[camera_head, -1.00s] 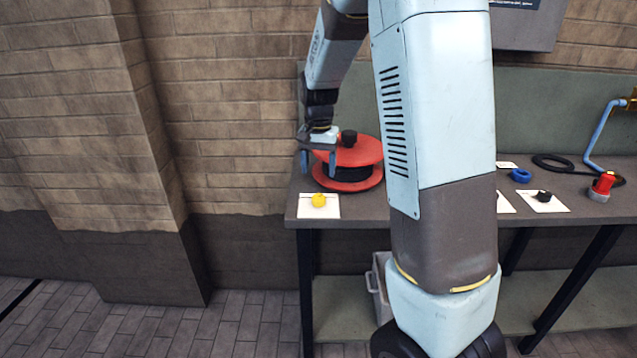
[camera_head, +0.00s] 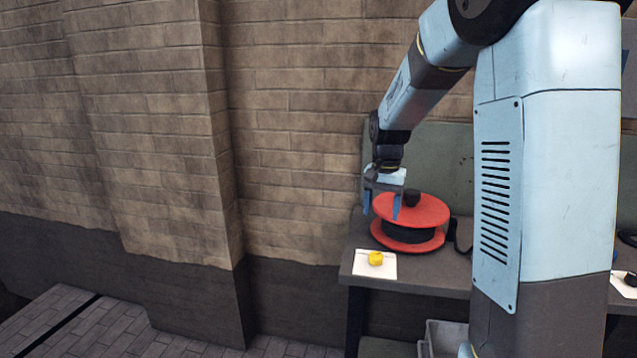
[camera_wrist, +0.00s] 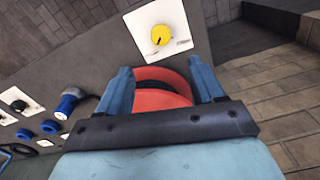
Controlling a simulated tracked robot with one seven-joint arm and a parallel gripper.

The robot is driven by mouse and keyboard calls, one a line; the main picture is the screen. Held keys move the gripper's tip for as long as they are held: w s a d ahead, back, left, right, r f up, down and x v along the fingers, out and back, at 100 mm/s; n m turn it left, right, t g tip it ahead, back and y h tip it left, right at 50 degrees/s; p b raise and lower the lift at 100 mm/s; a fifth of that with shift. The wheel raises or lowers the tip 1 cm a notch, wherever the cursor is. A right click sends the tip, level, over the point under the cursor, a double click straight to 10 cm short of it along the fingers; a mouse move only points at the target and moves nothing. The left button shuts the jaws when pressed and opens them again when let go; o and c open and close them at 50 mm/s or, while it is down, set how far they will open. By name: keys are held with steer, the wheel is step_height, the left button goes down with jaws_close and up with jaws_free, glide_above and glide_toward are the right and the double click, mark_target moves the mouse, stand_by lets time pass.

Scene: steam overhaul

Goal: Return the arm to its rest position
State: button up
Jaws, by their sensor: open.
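My gripper (camera_head: 382,205) is open, with its blue fingers pointing down at the left end of the workbench. It is empty as far as I can see. In the head view its fingers overlap the left side of a red reel (camera_head: 424,212) with a dark winding and a black knob on top. In the wrist view the gripper (camera_wrist: 160,85) shows both fingers apart, with the red reel (camera_wrist: 160,99) between and below them. I cannot tell how far above the reel they are.
A yellow knob (camera_head: 376,258) on a white card (camera_head: 361,266) lies at the bench's front left corner. The wrist view shows blue rings and a blue-and-white piece (camera_wrist: 68,103) on the bench. A brick wall (camera_head: 290,150) stands behind. The floor at left is clear.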

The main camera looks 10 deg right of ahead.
steer(key=s+r+n+t, duration=0.1)
steer(key=s+r+n, duration=0.1)
steer(key=s, duration=0.7)
steer(key=s+r+n+t, duration=0.2)
steer(key=s+r, duration=0.3)
steer(key=s, duration=0.4)
steer(key=s+r+n+t, duration=0.1)
steer(key=s+r, duration=0.3)
steer(key=s, duration=0.6)
steer(key=shift+n+t, duration=0.4)
steer(key=shift+t, duration=0.3)
steer(key=shift+r, duration=0.1)
